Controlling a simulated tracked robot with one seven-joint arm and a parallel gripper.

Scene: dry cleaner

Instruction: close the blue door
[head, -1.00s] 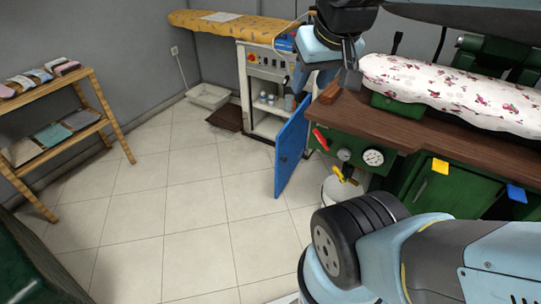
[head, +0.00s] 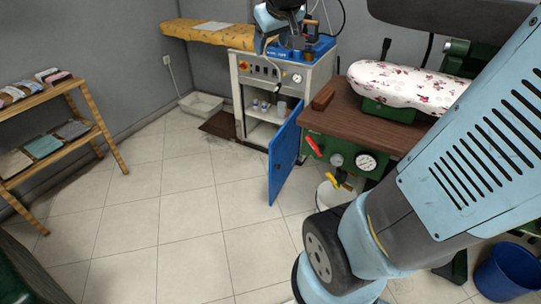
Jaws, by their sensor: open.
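The blue door (head: 285,160) stands swung open from the right side of the opening of a white cabinet (head: 240,105). It juts out toward me over the tiled floor. The cabinet's shelves and the small bottles on them show to the left of the door. My gripper (head: 297,48) is at the top of the head view, above the cabinet's blue top and well above the door. It is open and appears empty, apart from the door. Its fingertips are small and partly blend with the items on the cabinet behind them.
A green press table with a brown top (head: 365,118), red and yellow valves and gauges stands right of the door. A wooden rack (head: 85,90) is at left. A white tray (head: 201,104) and brown mat lie left of the cabinet. The middle floor is clear.

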